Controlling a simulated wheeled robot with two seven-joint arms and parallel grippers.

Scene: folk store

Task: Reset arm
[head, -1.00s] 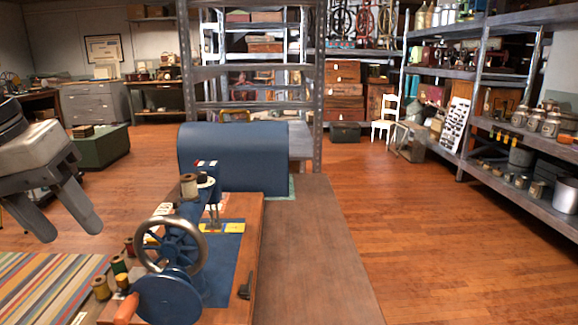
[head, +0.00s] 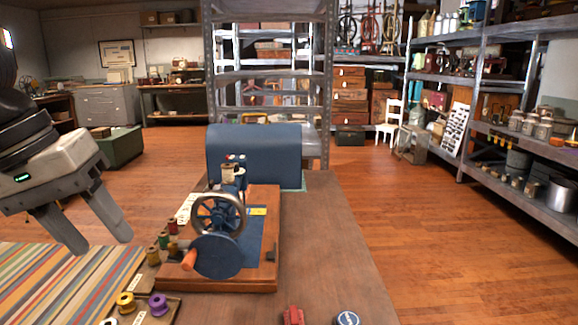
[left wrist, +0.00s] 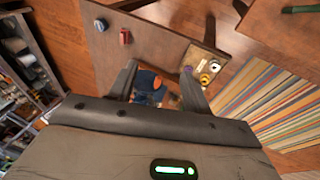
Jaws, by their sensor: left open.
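My left gripper (head: 92,230) hangs at the left of the head view, over the floor and striped rug beside the table. Its two fingers are spread with nothing between them. In the left wrist view the open fingers (left wrist: 165,92) point down toward the table, with part of the blue sewing machine (left wrist: 148,82) showing beyond them. In the head view the sewing machine (head: 222,225) stands upright on its wooden base, apart from the gripper. My right gripper is not in view.
The wooden table (head: 330,240) holds a blue domed cover (head: 265,150), a small tray with spools (head: 157,306), a red item (head: 293,315) and a blue round tin (head: 347,318). Metal shelves (head: 520,150) stand at the right. Floor between table and shelves is clear.

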